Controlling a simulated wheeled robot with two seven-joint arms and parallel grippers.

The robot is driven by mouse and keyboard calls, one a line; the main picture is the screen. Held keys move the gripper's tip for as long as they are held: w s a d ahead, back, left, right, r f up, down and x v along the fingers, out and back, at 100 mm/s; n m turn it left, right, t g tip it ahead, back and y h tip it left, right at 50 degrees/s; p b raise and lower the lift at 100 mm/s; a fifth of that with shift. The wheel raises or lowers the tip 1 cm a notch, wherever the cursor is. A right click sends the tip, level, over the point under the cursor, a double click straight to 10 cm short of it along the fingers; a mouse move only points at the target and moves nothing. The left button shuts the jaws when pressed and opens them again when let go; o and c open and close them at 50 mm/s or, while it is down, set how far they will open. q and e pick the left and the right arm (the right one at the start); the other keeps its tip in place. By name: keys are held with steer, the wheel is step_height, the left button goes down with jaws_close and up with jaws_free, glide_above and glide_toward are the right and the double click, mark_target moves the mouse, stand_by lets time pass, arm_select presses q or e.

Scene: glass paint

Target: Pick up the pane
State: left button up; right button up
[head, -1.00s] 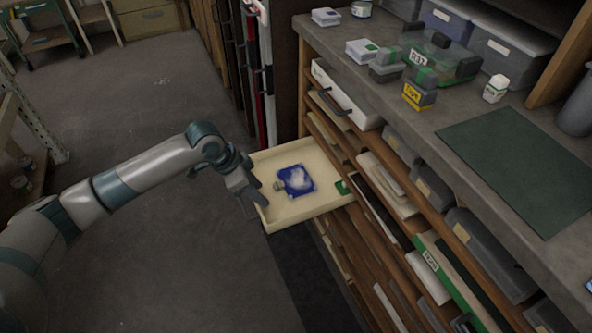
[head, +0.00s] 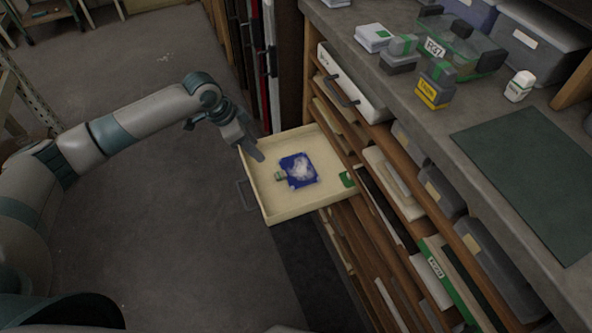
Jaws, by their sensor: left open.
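A small square pane (head: 299,170), blue with a cloudy white patch, lies flat in a pulled-out cream drawer (head: 281,215). A small green piece (head: 281,176) sits at its left edge. My left gripper (head: 258,152) is open and empty. It is at the drawer's far left corner, up and left of the pane and apart from it. My right gripper is not in view.
The drawer juts from a wooden rack of shelves holding panels and grey boxes. A handle (head: 243,194) shows on the drawer's left front. The worktop above carries a green mat (head: 530,180), labelled blocks and a white bottle (head: 519,86). Floor left of the drawer is clear.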

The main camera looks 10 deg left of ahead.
arm_select(q)
glide_above(279, 174)
steer(key=s+a, duration=0.1)
steer(key=a, duration=0.1)
steer(key=f, duration=0.9)
steer(key=shift+s+a+f, duration=0.15)
steer(key=shift+s+f, duration=0.05)
steer(key=shift+f, duration=0.2)
steer(key=shift+x, duration=2.6)
steer(key=shift+s, duration=0.2)
jaws_close()
